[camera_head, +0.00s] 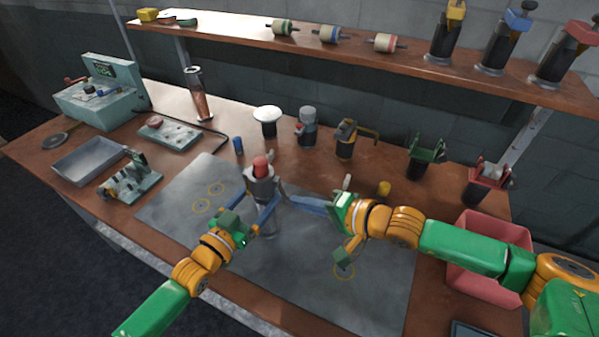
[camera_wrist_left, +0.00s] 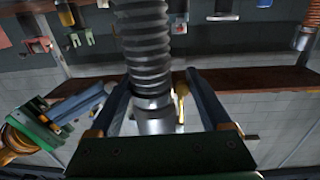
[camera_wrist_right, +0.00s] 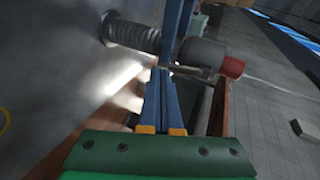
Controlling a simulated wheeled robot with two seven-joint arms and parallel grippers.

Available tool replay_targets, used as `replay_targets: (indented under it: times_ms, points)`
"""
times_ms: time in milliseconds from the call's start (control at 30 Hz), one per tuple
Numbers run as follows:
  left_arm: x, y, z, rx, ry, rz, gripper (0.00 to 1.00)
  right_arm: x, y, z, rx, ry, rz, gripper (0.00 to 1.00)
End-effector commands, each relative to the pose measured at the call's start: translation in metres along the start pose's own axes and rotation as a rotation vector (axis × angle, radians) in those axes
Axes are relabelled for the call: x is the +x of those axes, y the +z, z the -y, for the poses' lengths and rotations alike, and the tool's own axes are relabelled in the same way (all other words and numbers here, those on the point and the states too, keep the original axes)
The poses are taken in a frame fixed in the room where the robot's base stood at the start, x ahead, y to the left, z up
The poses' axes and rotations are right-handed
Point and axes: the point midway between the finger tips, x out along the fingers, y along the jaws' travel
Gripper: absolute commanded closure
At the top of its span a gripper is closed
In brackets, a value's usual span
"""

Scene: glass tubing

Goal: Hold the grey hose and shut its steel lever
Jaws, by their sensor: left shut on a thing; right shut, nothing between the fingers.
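The grey hose (camera_head: 262,188) stands upright over the mat with a red piece (camera_head: 260,164) on top. In the left wrist view its ribbed tube (camera_wrist_left: 148,45) runs into a smooth steel part (camera_wrist_left: 153,118). My left gripper (camera_head: 263,207) is shut on the hose, one finger on each side. My right gripper (camera_head: 292,200) is shut and empty, its fingers pointing left close beside the hose. The right wrist view shows the ribbed tube (camera_wrist_right: 135,36) and the grey head (camera_wrist_right: 203,52) beside the shut fingers.
The grey mat (camera_head: 180,205) is mostly bare. Behind it stand a white-topped item (camera_head: 267,115), a grey fitting (camera_head: 307,125) and a yellow-and-black fitting (camera_head: 346,138). A metal tray (camera_head: 88,160) lies left. A pink bin (camera_head: 485,283) is by my right arm.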

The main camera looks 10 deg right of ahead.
Motion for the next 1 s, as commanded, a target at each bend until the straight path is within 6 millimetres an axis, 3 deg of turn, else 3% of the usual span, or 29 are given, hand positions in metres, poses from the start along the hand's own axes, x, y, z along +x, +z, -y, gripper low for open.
replay_targets:
  times_ms: [667,1000]
  points:
    - [0.000,0.001,0.000,0.000,0.000,0.003,1.00,-0.008,-0.002,0.014,0.000,0.002,0.000,1.00]
    - [0.000,0.001,0.000,0.001,0.000,0.003,1.00,-0.065,-0.002,0.014,-0.002,0.005,-0.003,1.00]
